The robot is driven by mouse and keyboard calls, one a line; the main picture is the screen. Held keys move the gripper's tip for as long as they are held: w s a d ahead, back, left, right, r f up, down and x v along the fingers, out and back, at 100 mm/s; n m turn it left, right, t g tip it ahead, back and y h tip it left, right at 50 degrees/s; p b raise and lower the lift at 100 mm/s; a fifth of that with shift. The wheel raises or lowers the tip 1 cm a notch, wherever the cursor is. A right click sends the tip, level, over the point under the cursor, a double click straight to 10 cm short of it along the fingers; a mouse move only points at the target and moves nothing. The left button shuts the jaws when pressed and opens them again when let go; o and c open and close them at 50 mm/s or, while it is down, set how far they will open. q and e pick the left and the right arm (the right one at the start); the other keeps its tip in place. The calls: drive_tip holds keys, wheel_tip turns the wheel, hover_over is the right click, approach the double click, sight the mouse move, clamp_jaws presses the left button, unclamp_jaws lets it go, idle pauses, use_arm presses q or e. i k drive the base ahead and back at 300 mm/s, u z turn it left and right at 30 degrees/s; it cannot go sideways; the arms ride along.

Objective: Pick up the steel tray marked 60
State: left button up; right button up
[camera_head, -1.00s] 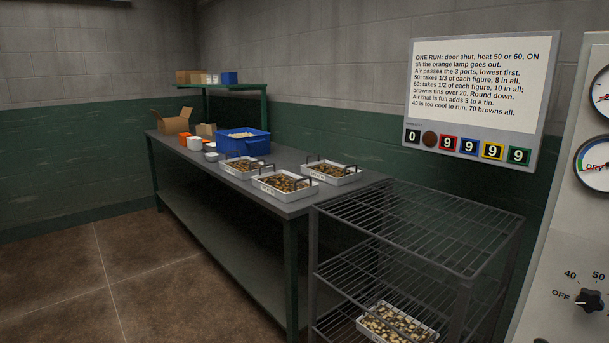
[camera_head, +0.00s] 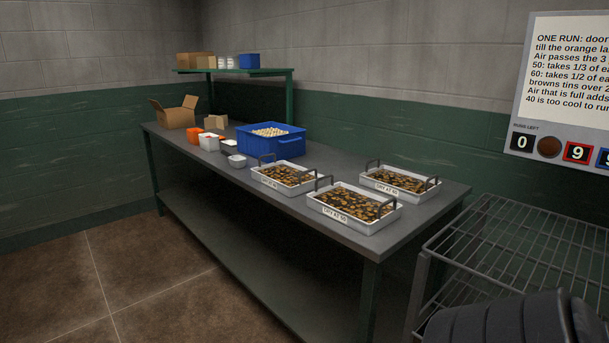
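Three white-grey steel trays with dark upright handles stand on the near end of the grey workbench (camera_head: 225,208), filled with brown and yellow pieces. One tray is at the front (camera_head: 354,226), one behind it to the right (camera_head: 431,194), and one to the left (camera_head: 287,191). Each has a white label on its front that seems to begin "DRY AT"; the figures are too small to read surely. Neither gripper is in view. A dark rounded part at the bottom right seems to be my own arm.
A wire rack (camera_head: 478,232) stands right of the bench. A blue crate (camera_head: 293,146) of pale pieces, small tubs (camera_head: 208,142) and an open carton (camera_head: 176,116) stand farther back. A notice board (camera_head: 565,80) hangs at right. Floor left of the bench is clear.

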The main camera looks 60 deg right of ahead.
sight(400, 177)
drive_tip(key=z, duration=0.2)
drive_tip(key=i, duration=1.6)
drive_tip(key=z, duration=0.75)
